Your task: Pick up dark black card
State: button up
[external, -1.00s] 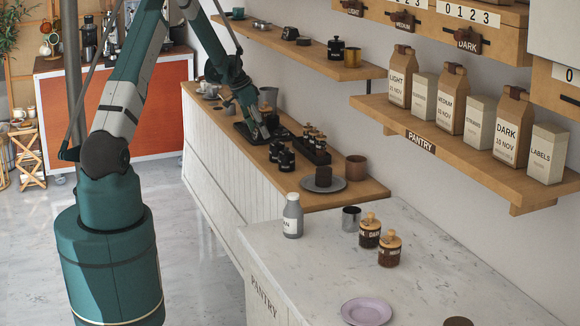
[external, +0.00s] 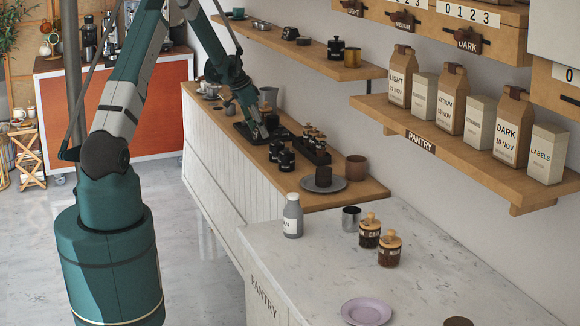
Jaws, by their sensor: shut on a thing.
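My gripper (external: 262,136) is small and far off in the external view. It points down at the black mat (external: 242,130) on the wooden-topped counter along the wall. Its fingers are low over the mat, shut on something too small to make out. I cannot pick out the dark black card, and my gripper hides part of the mat.
A dark rack of small jars (external: 316,150) and two black jars (external: 286,160) stand close right of my gripper. A grey plate (external: 340,186) holds a dark cup (external: 323,176). The wooden shelf (external: 300,52) hangs above the counter.

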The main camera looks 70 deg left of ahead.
jog(key=shift+r, duration=0.1)
jog(key=shift+r, duration=4.9)
